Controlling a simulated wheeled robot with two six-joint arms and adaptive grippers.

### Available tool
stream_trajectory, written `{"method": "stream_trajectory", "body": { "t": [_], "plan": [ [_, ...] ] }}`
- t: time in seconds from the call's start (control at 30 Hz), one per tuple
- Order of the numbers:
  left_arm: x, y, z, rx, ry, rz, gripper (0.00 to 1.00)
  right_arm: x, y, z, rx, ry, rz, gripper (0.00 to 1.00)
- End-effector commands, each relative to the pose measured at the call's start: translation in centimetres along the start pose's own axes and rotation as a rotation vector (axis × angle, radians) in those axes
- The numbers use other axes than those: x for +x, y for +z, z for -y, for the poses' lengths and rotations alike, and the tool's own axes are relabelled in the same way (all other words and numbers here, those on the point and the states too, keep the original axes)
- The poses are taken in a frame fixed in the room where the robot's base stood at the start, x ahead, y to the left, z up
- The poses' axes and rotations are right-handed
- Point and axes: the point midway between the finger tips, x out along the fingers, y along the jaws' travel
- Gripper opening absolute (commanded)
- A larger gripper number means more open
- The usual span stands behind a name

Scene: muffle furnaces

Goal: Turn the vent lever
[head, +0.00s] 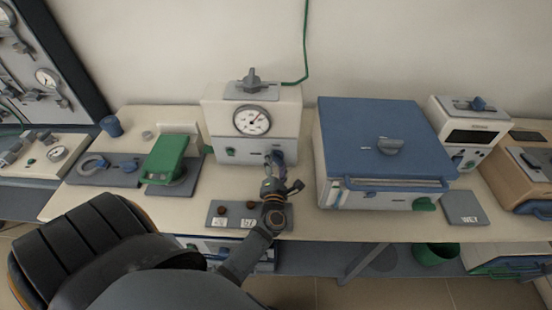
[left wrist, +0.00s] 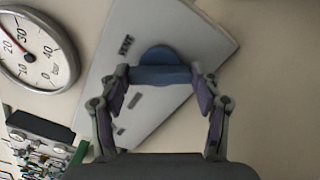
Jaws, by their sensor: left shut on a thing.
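The vent lever (left wrist: 160,72) is a blue handle on a pale grey plate (left wrist: 175,30) with small dark labels, seen in the left wrist view. My left gripper (left wrist: 162,88) has its two fingers on either side of the handle and is shut on it. In the head view, my left gripper (head: 274,162) reaches up to the lower right of the front of the white gauge box (head: 219,125). The lever is mostly hidden there by the fingers. My right gripper is not in view.
A round dial gauge (head: 252,120) sits left of the lever. A blue-topped furnace (head: 350,130) stands close on the right. A grey plate with dark knobs (head: 218,218) lies at the bench's front edge. A green device (head: 165,158) is to the left.

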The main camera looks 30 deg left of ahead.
Motion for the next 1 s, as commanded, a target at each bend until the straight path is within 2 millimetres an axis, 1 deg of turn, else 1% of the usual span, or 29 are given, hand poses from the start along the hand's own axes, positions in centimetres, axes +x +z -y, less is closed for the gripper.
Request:
{"method": "stream_trajectory", "body": {
  "t": [0.03, 0.1, 0.5, 0.7, 1.0],
  "plan": [
    [0.0, 0.3, -0.4, 0.045, -0.001, 0.000, 0.33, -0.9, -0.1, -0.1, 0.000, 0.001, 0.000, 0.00],
    [0.1, 0.3, -0.4, 0.110, 0.000, 0.000, 0.32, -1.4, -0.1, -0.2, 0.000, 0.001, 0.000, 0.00],
    [0.1, 0.2, -0.2, 0.433, 0.001, 0.001, 0.32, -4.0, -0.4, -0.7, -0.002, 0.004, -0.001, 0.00],
    [0.0, 0.1, -0.1, 0.535, 0.000, 0.001, 0.32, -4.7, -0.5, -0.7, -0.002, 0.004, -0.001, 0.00],
    [0.0, 0.0, 0.0, 0.602, 0.001, 0.000, 0.32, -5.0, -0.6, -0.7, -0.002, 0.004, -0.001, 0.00]
  ]
}}
